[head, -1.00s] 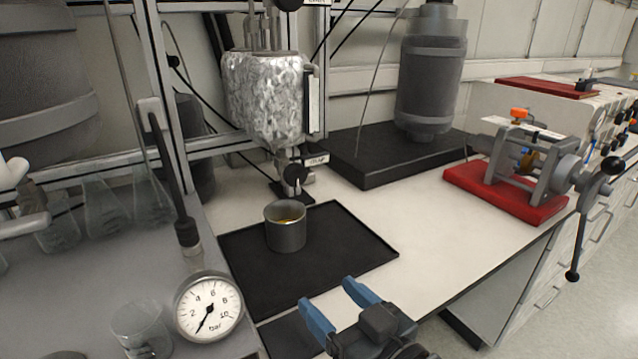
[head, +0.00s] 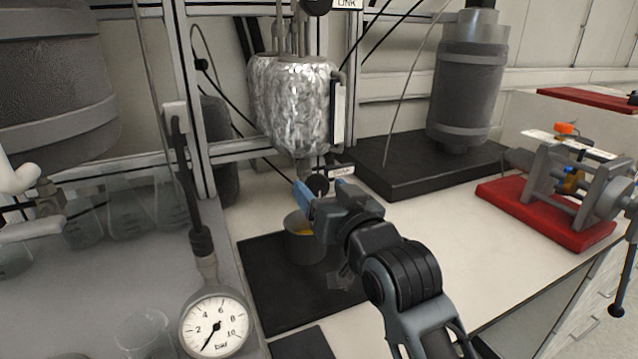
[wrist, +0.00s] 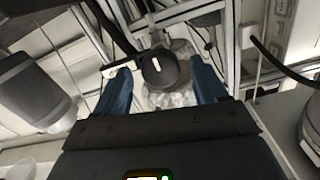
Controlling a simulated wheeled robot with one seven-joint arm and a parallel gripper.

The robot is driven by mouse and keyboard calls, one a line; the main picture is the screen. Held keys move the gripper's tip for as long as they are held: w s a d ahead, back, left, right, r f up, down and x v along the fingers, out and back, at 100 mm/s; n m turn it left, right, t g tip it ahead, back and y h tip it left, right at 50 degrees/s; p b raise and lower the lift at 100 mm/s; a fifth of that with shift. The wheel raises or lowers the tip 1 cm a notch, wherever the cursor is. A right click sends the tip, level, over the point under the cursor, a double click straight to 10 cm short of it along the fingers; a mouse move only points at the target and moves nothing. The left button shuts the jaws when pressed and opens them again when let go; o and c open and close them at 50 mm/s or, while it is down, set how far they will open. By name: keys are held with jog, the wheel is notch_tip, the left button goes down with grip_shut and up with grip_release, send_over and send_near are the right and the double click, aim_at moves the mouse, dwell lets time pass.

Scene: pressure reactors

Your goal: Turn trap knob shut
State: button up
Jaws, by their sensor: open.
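The trap knob (head: 317,184) is a small round black knob under the foil-wrapped vessel, beside a tag that seems to read TRAP (head: 341,171). In the wrist view the knob (wrist: 160,68) faces me as a black disc with a white mark that looks nearly upright. My gripper (head: 322,186) has blue fingers and is open, with one finger on each side of the knob. In the wrist view the gripper (wrist: 164,88) shows a gap between each finger and the knob. How deep the fingertips reach around it is hard to tell.
A grey cup (head: 301,246) with yellowish contents stands on a black tray (head: 262,281) just below my gripper. The foil-wrapped vessel (head: 300,108) hangs above. A pressure gauge (head: 215,326) is at front left. A red-based device (head: 548,214) is at right.

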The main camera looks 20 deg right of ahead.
jog(key=shift+w, duration=1.25)
jog(key=shift+c, duration=0.5)
jog(key=c, duration=1)
jog(key=shift+o, duration=0.2)
